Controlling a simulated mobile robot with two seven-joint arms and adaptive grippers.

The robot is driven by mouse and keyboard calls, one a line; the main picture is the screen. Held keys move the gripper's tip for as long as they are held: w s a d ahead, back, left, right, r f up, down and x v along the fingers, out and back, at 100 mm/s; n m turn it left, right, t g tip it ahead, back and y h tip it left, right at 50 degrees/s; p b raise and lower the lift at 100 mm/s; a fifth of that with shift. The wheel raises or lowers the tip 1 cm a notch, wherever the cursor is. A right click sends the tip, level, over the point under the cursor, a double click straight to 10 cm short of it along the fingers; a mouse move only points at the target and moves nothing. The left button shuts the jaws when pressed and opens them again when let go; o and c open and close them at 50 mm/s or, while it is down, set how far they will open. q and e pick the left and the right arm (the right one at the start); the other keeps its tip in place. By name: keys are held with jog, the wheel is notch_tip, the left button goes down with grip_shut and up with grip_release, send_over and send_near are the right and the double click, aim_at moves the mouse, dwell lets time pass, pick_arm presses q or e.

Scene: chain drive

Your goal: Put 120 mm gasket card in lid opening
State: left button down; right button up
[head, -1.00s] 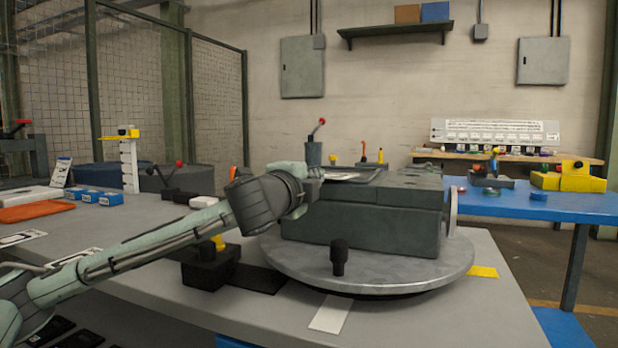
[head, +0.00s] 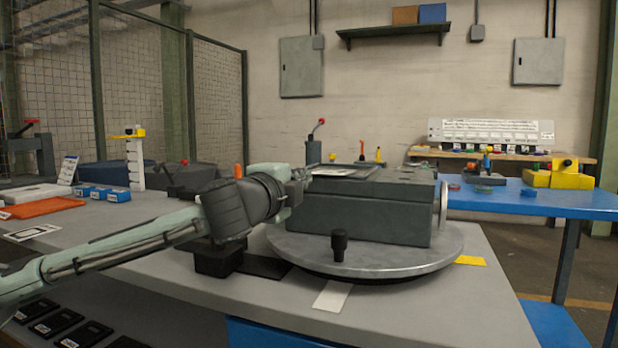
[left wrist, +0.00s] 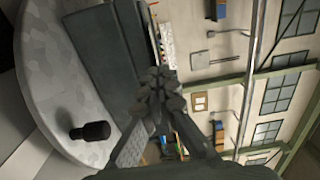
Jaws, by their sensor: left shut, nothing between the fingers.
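The dark grey housing (head: 360,213) sits on a round metal turntable (head: 385,262) on the bench. On its top, a thin flat plate with a pale rim (head: 345,171) lies at the left. I cannot tell whether this is the gasket card, the lid or the edge of the lid opening. My left gripper (head: 303,173) is beside the housing's upper left edge, at about the height of its top. In the left wrist view the fingers (left wrist: 158,88) are together and empty, with the housing (left wrist: 105,50) beyond them. My right gripper is out of view.
A black knob (head: 339,245) stands on the turntable's front. A black block (head: 217,258) is left of it. A framed white card (head: 33,232) and an orange tray (head: 40,208) lie at left. Black cards (head: 83,334) lie low at left. A blue table (head: 530,200) stands behind at right.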

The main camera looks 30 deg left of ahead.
pick_arm(q)
jog(key=v, duration=0.5)
jog(key=shift+s+f+b, duration=0.15)
jog(key=shift+b, duration=0.25)
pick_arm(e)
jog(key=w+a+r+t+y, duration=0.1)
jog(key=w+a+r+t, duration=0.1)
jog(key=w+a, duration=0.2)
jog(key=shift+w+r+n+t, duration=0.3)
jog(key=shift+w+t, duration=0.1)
